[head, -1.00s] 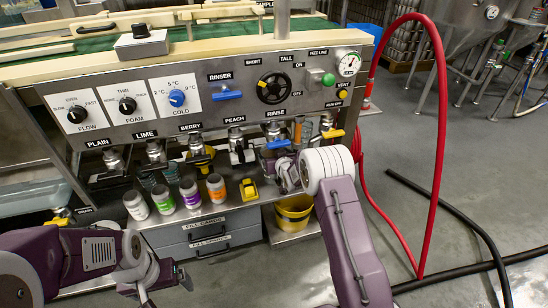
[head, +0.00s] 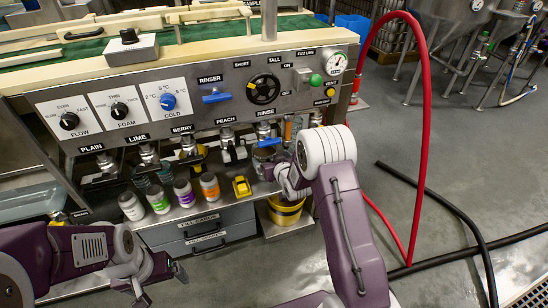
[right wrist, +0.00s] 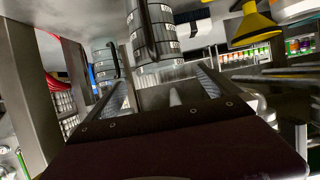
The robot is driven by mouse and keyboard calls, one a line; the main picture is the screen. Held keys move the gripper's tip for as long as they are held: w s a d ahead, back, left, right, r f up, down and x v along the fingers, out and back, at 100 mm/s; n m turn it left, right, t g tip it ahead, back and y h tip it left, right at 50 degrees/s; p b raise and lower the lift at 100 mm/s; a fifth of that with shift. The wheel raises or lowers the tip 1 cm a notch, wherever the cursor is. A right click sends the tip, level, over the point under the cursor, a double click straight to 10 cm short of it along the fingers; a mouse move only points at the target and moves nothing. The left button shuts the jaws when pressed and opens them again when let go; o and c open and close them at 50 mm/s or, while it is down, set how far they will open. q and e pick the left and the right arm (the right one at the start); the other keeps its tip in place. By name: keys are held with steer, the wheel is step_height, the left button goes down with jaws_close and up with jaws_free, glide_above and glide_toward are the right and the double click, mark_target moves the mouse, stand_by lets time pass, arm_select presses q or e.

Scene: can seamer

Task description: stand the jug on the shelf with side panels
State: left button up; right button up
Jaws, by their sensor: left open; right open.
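I cannot pick out the jug with certainty in either view. In the right wrist view, a banded grey cylinder (right wrist: 155,32) with pale marks hangs above and beyond the fingers, and a similar one (right wrist: 104,62) is to its left; I cannot tell if either is the jug. My right gripper (right wrist: 165,90) is open, with no clear grip on anything. In the head view it is mostly hidden behind my white wrist, near the rinse tap. My left gripper (head: 162,284) is open and empty, low in front of the drawers. I cannot identify a shelf with side panels.
Several small bottles (head: 184,193) and a yellow block (head: 241,186) stand on the steel ledge under the taps. A control panel (head: 200,95) is above. A yellow bucket (head: 286,212) stands below right. A red hose (head: 427,130) loops at right over open floor.

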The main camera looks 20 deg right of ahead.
steer(key=s+a+r+g, duration=0.1)
steer(key=s+g, duration=0.5)
steer(key=s, duration=1.1)
steer(key=s+a+g, duration=0.2)
steer(key=s+g, duration=0.4)
steer(key=s, duration=1.2)
step_height(320, 180, up, 36)
steer(key=p, duration=3.6)
steer(key=shift+w+d+r+m, duration=0.2)
steer(key=shift+w+r+m, duration=0.05)
steer(key=shift+w+m, duration=0.05)
